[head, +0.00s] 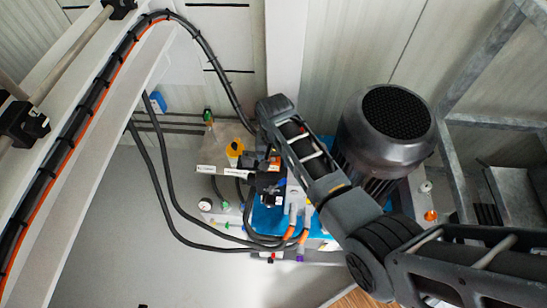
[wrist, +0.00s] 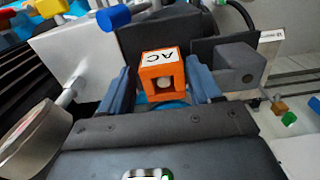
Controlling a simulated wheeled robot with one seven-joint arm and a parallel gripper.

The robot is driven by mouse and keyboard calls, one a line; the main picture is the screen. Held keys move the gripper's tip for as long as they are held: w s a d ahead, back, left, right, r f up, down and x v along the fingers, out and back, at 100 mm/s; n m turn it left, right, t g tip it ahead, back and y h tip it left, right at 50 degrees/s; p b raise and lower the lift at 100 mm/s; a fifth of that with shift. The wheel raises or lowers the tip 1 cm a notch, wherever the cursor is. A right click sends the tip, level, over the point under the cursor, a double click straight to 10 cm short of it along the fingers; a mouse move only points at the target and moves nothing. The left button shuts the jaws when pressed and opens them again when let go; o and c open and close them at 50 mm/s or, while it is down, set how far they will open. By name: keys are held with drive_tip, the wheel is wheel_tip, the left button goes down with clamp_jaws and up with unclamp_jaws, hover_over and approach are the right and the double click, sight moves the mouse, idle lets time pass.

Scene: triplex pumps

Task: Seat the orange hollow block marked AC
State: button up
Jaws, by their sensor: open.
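My gripper (wrist: 161,80) is open, with one blue-grey finger on each side of the block. Small gaps seem to show between the fingers and the block, but I cannot tell whether either finger touches it. The block's underside is hidden by the gripper body. In the head view, my arm reaches over the pump, and I cannot make out the block clearly there.
A dark grey block (wrist: 240,65) stands close to the right finger. A round metal part (wrist: 35,135) and a blue knob (wrist: 114,18) are at the left. In the head view, black hoses (head: 165,190) loop left of the pump and a large motor (head: 385,130) stands right.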

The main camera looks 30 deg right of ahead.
drive_tip(key=shift+w+a+r, duration=0.1)
drive_tip(key=shift+w+a, duration=0.1)
drive_tip(key=shift+a, duration=0.05)
drive_tip(key=shift+r, duration=0.15)
wheel_tip(320, 180, up, 6)
drive_tip(key=shift+r, duration=0.15)
drive_tip(key=shift+s+d+r, duration=0.1)
drive_tip(key=shift+d+r, duration=0.05)
drive_tip(key=shift+r, duration=0.4)
drive_tip(key=shift+s+d+f, duration=0.1)
